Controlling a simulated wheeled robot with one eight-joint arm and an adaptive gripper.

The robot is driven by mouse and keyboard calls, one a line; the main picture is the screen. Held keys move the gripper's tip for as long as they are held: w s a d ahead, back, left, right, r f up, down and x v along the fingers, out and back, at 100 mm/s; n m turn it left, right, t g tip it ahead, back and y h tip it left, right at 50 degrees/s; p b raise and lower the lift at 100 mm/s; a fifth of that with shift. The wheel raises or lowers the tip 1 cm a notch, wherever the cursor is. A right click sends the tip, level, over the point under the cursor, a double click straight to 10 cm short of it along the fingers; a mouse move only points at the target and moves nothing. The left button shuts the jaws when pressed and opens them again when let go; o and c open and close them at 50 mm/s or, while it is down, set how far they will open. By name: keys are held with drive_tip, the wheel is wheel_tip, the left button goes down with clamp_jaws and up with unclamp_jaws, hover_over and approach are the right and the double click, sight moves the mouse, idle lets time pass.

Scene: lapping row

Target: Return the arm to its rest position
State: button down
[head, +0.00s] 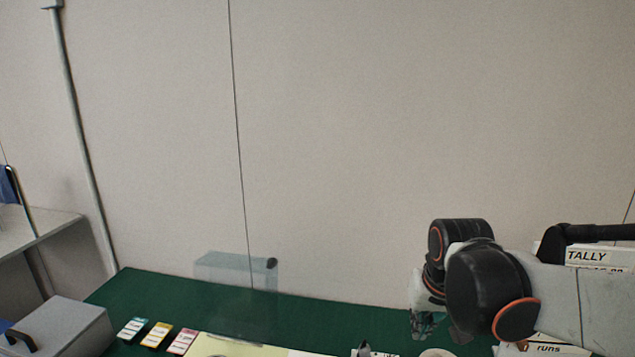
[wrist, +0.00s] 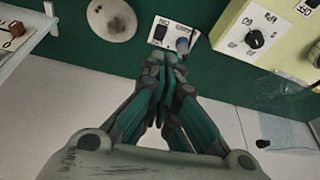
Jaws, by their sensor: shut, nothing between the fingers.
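My arm reaches in from the right in the head view, with my gripper (head: 424,326) pointing down over the green bench near its right part. In the wrist view my gripper (wrist: 171,62) has its teal-padded fingers together, with nothing between the tips. A small white switch plate (wrist: 162,28) with a dark switch and a grey-blue knob lies just beyond the fingertips. I cannot tell the gap in height between them.
The green bench (head: 145,288) carries a grey handled box (head: 75,325), several coloured cards (head: 157,334) and a clear panel (head: 235,272). White "TALLY" signage (head: 597,256) sits behind my arm. A round pale disc (wrist: 112,18) and a pale yellow control box (wrist: 270,35) flank the plate.

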drive_tip(key=s+r+n+t, duration=0.1)
drive_tip(key=s+r+t, duration=0.1)
drive_tip(key=s, duration=1.2)
drive_tip(key=shift+r+t, duration=0.15)
drive_tip(key=shift+t, duration=0.55)
